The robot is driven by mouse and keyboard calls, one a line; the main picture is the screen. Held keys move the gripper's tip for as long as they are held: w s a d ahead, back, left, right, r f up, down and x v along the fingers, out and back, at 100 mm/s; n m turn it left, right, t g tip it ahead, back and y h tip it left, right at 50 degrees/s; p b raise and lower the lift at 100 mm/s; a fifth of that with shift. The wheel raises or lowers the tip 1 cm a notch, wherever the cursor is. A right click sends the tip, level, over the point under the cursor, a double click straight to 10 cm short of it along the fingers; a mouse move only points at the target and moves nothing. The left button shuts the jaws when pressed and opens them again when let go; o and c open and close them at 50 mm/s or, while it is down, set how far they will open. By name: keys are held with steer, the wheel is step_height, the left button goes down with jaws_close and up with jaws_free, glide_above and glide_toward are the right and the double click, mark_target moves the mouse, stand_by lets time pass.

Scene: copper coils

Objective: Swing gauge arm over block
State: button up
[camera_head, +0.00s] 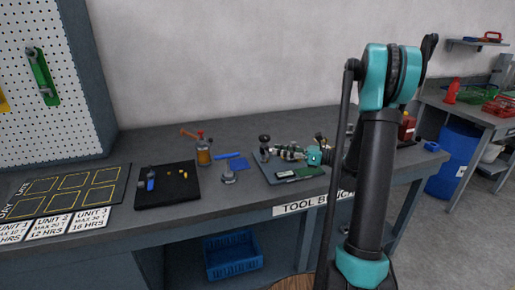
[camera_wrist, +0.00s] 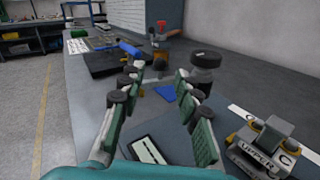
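My gripper (camera_wrist: 159,82) is open, with nothing between its fingers. It also shows small in the head view (camera_head: 281,153), low over a grey plate (camera_head: 284,180) on the bench. A black round knob on a post (camera_wrist: 205,60) stands just beyond the right finger; it also shows at the plate's back left (camera_head: 264,140). A grey block with yellow parts and lettering (camera_wrist: 264,146) is at lower right in the wrist view, beside a white strip. A dark green piece with a pale label (camera_wrist: 150,149) lies below the fingers. I cannot clearly make out a gauge arm.
A black mat (camera_head: 169,193) with small blue and yellow items lies to the left. A red item (camera_head: 406,128) is right of my arm.

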steer(key=x, duration=0.9)
steer(key=shift+a, duration=0.15)
jaws_close()
